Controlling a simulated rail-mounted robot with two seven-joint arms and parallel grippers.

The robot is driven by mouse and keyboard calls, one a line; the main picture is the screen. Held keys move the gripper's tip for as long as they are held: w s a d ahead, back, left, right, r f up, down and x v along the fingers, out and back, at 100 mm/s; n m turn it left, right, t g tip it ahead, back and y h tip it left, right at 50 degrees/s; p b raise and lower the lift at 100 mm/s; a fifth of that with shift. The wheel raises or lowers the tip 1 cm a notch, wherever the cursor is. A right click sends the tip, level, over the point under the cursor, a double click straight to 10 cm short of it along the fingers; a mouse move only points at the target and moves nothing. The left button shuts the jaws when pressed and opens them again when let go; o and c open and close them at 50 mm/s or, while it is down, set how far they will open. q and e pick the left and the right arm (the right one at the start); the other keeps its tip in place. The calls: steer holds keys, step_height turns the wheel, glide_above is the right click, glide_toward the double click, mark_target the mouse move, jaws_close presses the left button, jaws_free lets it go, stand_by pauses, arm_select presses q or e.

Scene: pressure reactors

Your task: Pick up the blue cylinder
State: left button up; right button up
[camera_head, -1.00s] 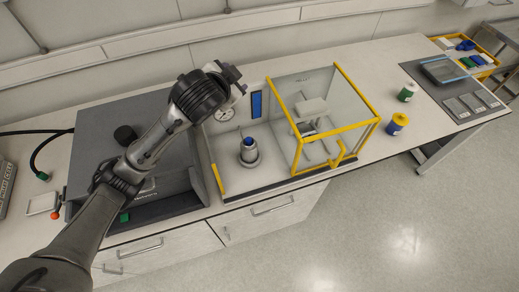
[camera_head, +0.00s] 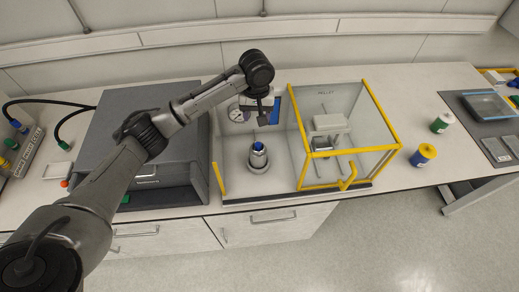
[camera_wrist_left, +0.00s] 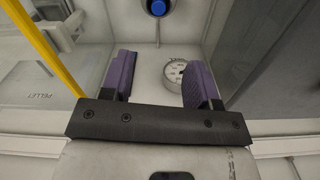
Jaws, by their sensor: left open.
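The blue cylinder (camera_head: 258,146) shows as a small blue round top in a grey metal vessel (camera_head: 258,162), upright in the left bay of the enclosure. Its lower part is hidden in the vessel. In the left wrist view the blue top (camera_wrist_left: 158,8) is at the upper edge, beyond the fingertips. My left gripper (camera_head: 263,119) is above and behind the vessel, near the back wall. Its two purple-padded fingers (camera_wrist_left: 160,72) are wide apart with nothing between them. My right gripper is not in view.
A yellow-framed clear box (camera_head: 365,160) stands right of the vessel. A dark grey unit (camera_head: 160,185) stands left. A blue-and-yellow bottle (camera_head: 423,156) and a green-and-white bottle (camera_head: 441,122) stand right on the bench.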

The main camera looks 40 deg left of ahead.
mark_target(258, 144)
arm_select(q)
step_height(258, 144, down, 14)
steer(key=shift+d+r, duration=0.1)
steer(key=shift+d, duration=0.05)
stand_by(0.7)
steer(key=shift+c, duration=0.5)
jaws_close()
